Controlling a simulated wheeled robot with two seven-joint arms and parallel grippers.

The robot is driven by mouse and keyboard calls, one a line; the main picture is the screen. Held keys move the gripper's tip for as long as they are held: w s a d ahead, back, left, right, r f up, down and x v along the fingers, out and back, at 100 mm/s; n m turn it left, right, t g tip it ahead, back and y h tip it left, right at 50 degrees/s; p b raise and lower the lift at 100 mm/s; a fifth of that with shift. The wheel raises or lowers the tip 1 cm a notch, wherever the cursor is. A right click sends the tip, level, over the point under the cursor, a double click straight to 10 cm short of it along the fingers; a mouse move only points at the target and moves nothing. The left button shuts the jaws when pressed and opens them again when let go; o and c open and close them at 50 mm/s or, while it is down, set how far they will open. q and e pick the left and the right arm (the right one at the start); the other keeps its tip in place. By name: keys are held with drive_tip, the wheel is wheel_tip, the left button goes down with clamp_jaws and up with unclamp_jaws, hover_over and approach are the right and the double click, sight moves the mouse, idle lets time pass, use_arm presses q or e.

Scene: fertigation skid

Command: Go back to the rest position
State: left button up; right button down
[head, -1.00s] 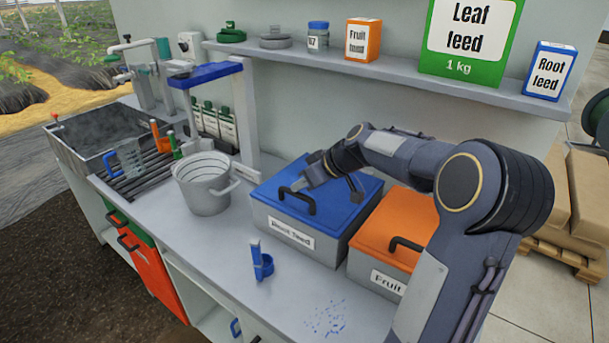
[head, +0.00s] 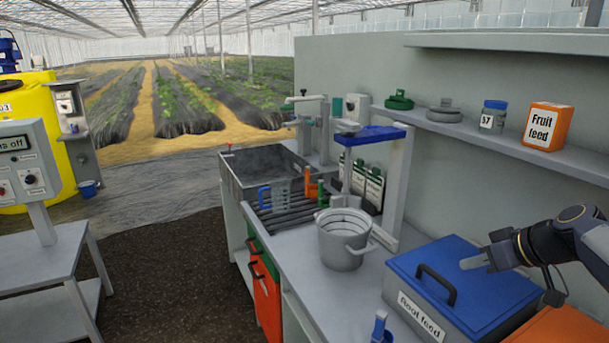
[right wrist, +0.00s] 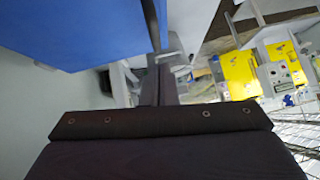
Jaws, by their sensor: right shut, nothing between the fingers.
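My right gripper (head: 476,263) comes in from the right in the head view, over the blue lid of the root feed bin (head: 432,318). It is shut and empty, with its fingers pointing left near the black lid handle (head: 436,284). In the right wrist view my closed fingers (right wrist: 158,84) point away from the camera, with the blue lid (right wrist: 75,30) at upper left. I cannot tell whether they touch the lid. My left gripper is in neither view.
A grey bucket (head: 342,243) stands on the bench left of the bin. A blue scoop (head: 380,328) shows at the bottom edge. An orange lid (head: 570,326) lies at lower right. The shelf above (head: 460,130) holds an orange fruit feed box (head: 547,126). A control stand (head: 25,165) is far left.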

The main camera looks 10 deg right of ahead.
drive_tip(key=s+a+m+g+p, duration=0.2)
drive_tip(key=s+a, duration=1)
drive_tip(key=a, duration=0.4)
drive_tip(key=s+a+f+m, duration=0.2)
drive_tip(key=s+a+f, duration=0.4)
drive_tip(key=s, duration=0.3)
drive_tip(key=shift+s+a+f+g+p, duration=0.2)
drive_tip(key=shift+s+f+g+p, duration=0.15)
drive_tip(key=shift+f, duration=0.35)
